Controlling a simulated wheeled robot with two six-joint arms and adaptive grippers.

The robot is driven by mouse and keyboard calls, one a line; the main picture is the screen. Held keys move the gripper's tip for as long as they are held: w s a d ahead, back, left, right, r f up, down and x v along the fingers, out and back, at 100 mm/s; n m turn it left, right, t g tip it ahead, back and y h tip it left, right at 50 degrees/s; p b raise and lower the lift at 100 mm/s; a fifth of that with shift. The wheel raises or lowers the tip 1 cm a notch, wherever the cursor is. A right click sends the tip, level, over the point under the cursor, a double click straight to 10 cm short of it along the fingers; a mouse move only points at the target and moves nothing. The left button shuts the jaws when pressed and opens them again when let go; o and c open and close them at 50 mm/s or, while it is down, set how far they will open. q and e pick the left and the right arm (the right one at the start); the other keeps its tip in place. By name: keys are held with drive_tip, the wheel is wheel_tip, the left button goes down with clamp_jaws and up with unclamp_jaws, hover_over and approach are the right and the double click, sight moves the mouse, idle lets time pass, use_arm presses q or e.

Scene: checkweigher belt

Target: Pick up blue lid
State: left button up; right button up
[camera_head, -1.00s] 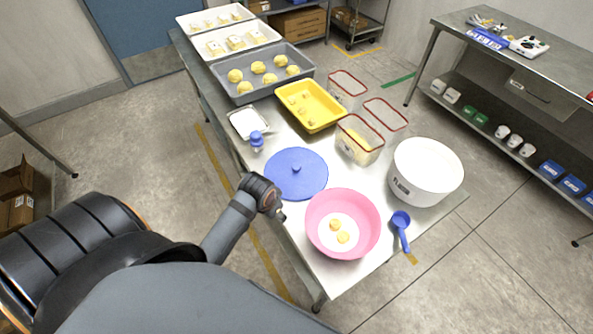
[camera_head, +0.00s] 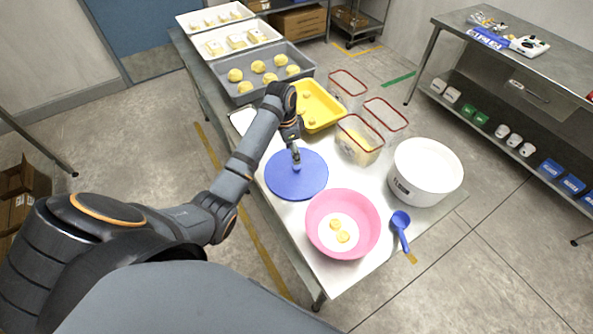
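The blue lid (camera_head: 297,180) is a flat round disc lying on the steel table, left of the middle and just behind the pink bowl. Its small centre knob is at the tip of my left gripper (camera_head: 296,161). The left gripper points down over the knob, with its arm coming in from the left. The fingers are small and overlap the knob, so I cannot tell whether they are open or shut on it. The lid lies flat on the table. My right gripper is not in view.
A pink bowl (camera_head: 322,236) with yellow pieces, a blue scoop (camera_head: 401,222) and a white tub (camera_head: 412,187) stand in front and to the right. Clear red-rimmed containers (camera_head: 357,143), a yellow tray (camera_head: 323,119) and a grey dough tray (camera_head: 222,86) lie behind.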

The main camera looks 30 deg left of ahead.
sight(296, 166)
use_arm(q)
drive_tip(key=f, duration=0.3)
drive_tip(key=shift+w+d+f, duration=0.15)
drive_tip(key=shift+w+f, duration=0.05)
drive_tip(key=shift+w, duration=0.1)
drive_tip(key=shift+f+p, duration=0.25)
drive_tip(key=shift+p, duration=0.15)
drive_tip(key=f, duration=0.2)
drive_tip(key=f+p, duration=0.1)
drive_tip(key=shift+w+d+f, duration=0.15)
drive_tip(key=shift+w+f, duration=0.2)
drive_tip(key=shift+f, duration=0.05)
drive_tip(key=shift+w+f, duration=0.1)
drive_tip(key=shift+f, duration=0.3)
clamp_jaws()
